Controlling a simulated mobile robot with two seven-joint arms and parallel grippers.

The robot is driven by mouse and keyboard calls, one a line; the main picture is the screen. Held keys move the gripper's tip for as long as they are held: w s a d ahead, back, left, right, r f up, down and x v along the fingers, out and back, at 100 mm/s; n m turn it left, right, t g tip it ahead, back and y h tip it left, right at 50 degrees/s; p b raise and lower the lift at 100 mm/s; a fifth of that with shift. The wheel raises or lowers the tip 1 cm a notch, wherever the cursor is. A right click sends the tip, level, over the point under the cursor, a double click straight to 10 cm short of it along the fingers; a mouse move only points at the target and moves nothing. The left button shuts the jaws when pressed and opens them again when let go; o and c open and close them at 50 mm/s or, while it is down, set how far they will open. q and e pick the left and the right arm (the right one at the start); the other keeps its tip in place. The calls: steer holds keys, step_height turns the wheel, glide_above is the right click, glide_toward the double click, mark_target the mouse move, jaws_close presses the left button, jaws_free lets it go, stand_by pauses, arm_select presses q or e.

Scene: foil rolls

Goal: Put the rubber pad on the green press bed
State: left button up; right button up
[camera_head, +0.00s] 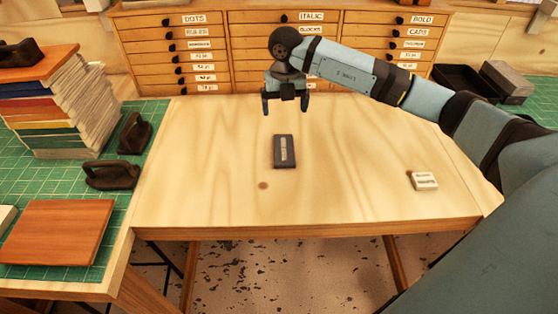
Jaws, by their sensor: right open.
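A dark, flat rectangular block (284,151) with a pale label strip lies on the middle of the wooden table. It may be the rubber pad, but I cannot tell for sure. A small whitish block (424,181) with dark lettering lies at the table's right. My right gripper (286,107) is open and empty, pointing down, just behind the dark block and apart from it. I cannot make out a green press bed; green gridded mats (62,182) cover the surfaces at left and right. My left gripper is not in view.
The wooden table (210,200) is otherwise clear. At left stand a stack of books or boards (75,115), dark handled tools (112,174) and a reddish-brown board (58,232). Labelled drawers (260,62) stand behind. A black tray (462,80) and grey blocks (507,80) sit at back right.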

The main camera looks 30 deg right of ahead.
steer(key=m, duration=0.1)
steer(key=p, duration=0.1)
glide_above(284, 147)
steer(key=f, duration=0.7)
steer(key=shift+w+d+f, duration=0.25)
steer(key=shift+d+f, duration=0.05)
steer(key=shift+f, duration=0.1)
steer(key=shift+s+a+f+p, duration=0.15)
steer(key=shift+f+p, duration=0.25)
steer(key=shift+f, duration=1.15)
steer(key=shift+a+f+p, duration=0.15)
steer(key=shift+f+p, duration=0.2)
steer(key=shift+f, duration=1.2)
steer(key=shift+c, duration=0.2)
steer(key=c, duration=1.1)
steer(key=shift+r, duration=0.1)
